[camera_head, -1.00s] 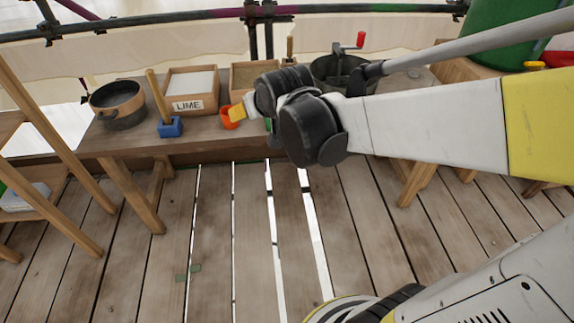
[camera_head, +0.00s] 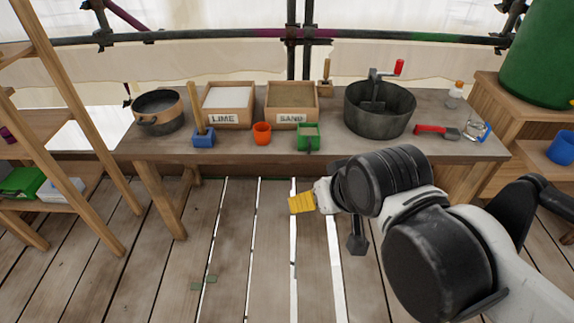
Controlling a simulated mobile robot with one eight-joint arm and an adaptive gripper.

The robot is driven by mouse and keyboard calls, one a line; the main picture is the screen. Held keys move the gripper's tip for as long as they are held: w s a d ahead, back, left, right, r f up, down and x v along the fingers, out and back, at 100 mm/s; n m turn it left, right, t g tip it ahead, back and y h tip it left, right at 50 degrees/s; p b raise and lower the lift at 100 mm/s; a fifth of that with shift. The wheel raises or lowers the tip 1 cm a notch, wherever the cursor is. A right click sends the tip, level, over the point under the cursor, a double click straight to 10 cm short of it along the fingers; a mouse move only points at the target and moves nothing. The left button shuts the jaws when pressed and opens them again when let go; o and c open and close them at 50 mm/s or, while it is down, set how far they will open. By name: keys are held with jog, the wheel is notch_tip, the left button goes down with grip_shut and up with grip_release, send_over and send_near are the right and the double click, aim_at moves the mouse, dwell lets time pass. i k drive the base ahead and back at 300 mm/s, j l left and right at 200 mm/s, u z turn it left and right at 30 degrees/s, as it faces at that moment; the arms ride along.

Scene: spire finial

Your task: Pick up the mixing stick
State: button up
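A wooden stick (camera_head: 197,115) stands upright, leaning slightly left, in a small blue block (camera_head: 203,138) near the front edge of the workbench, left of centre. A second, shorter wooden handle (camera_head: 326,72) stands at the back behind the sand box. Which one is the mixing stick is not labelled. My gripper (camera_head: 301,203) shows a yellow pad and is in front of and below the bench edge, right of the blue block and apart from it. Its fingers are mostly hidden by the wrist, so its opening cannot be judged. No object is visible in it.
On the bench (camera_head: 240,150) are a pot (camera_head: 158,122), a lime box (camera_head: 228,119), a sand box (camera_head: 292,119), an orange cup (camera_head: 262,139), a green container (camera_head: 309,150), a grey tub (camera_head: 380,124) with a crank and a red-handled tool (camera_head: 432,130). A wooden frame (camera_head: 75,120) stands left.

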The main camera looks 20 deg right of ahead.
aim_at(191, 85)
jog(key=i+j, duration=0.4)
jog(key=i, duration=0.15)
jog(key=i+j, duration=0.35)
jog(key=i, duration=0.15)
jog(key=i+j, duration=0.4)
jog(key=i, duration=0.15)
